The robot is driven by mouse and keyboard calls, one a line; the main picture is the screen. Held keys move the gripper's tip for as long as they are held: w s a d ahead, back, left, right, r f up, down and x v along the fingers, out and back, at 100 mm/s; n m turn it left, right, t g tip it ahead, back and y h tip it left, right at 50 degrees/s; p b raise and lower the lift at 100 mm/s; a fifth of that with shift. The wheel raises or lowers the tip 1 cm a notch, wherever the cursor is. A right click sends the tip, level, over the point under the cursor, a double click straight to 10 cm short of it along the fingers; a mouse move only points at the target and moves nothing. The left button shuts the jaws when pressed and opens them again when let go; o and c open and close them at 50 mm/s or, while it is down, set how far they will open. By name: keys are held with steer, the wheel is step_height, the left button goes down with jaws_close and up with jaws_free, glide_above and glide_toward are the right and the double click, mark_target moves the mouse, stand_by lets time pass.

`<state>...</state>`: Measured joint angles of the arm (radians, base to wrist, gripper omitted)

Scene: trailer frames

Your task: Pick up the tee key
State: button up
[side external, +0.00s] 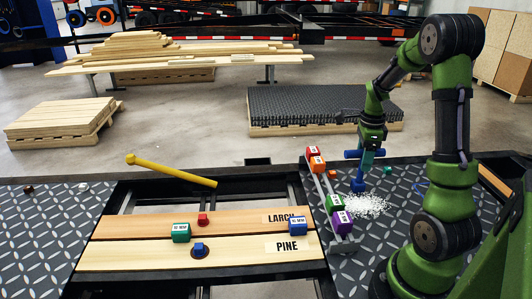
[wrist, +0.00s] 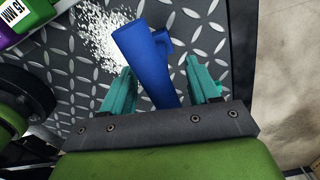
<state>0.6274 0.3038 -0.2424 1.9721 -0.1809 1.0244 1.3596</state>
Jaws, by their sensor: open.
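The blue T-shaped piece, which looks like the tee key (side external: 357,176), stands upright on the dark diamond-plate surface in the side external view. Its crossbar is at the top and its foot is by a patch of white granules. My gripper (side external: 367,160) is at the crossbar, pointing down. In the wrist view, the blue tee key (wrist: 143,58) shows between the two teal fingers of my gripper (wrist: 158,67), with gaps visible on both sides. The fingers are open. The near end of the key is hidden behind the gripper body.
A rack (side external: 324,196) holding red, orange, green and purple labelled blocks stands left of the key. White granules (side external: 368,206) lie beside it. Wooden boards (side external: 130,227) with labelled blocks and a yellow bar (side external: 172,171) are further left.

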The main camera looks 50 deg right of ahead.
steer(key=shift+f, duration=1.35)
steer(key=c, duration=1.1)
steer(key=shift+r, duration=0.2)
